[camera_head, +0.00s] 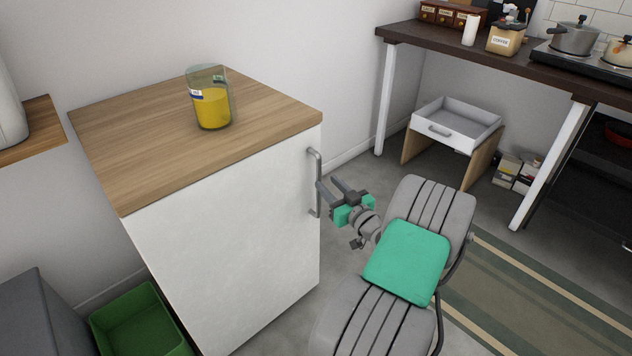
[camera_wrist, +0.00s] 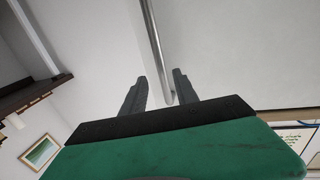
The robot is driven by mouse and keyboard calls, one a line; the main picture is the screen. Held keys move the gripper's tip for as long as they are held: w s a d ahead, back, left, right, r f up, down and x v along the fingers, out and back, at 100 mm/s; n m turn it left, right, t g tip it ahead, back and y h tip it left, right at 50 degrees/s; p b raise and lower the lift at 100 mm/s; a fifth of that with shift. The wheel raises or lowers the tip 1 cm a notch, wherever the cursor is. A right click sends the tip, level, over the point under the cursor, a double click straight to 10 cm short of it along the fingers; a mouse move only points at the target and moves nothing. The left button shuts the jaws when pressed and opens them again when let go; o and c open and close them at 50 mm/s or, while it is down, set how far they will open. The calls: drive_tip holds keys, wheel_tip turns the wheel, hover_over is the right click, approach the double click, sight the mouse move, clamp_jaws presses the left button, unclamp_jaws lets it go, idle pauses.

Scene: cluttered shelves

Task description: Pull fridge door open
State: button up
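The fridge is a white cabinet with a wooden top (camera_head: 150,150). Its white door (camera_head: 235,225) looks shut. A grey vertical bar handle (camera_head: 316,185) stands at the door's right edge. My gripper (camera_head: 327,190) is right beside the handle, its fingers pointing toward it. In the wrist view the two dark fingers of my gripper (camera_wrist: 160,86) are spread apart, and the handle (camera_wrist: 155,45) runs into the gap between them, nearer the right finger. I see no clear contact, and cannot tell how deep the handle lies between the fingers.
A glass jar of yellow liquid (camera_head: 211,100) stands on the fridge top. A green bin (camera_head: 135,322) is at lower left. A white drawer unit (camera_head: 455,125) and a dark counter (camera_head: 480,48) are at right. Open grey floor and a striped rug (camera_head: 540,290) lie to the right.

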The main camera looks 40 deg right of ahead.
sight(320, 177)
drive_tip(key=w, duration=0.5)
drive_tip(key=shift+w+d, duration=0.2)
drive_tip(key=shift+d, duration=0.05)
drive_tip(key=shift+c, duration=0.3)
clamp_jaws()
idle(0.8)
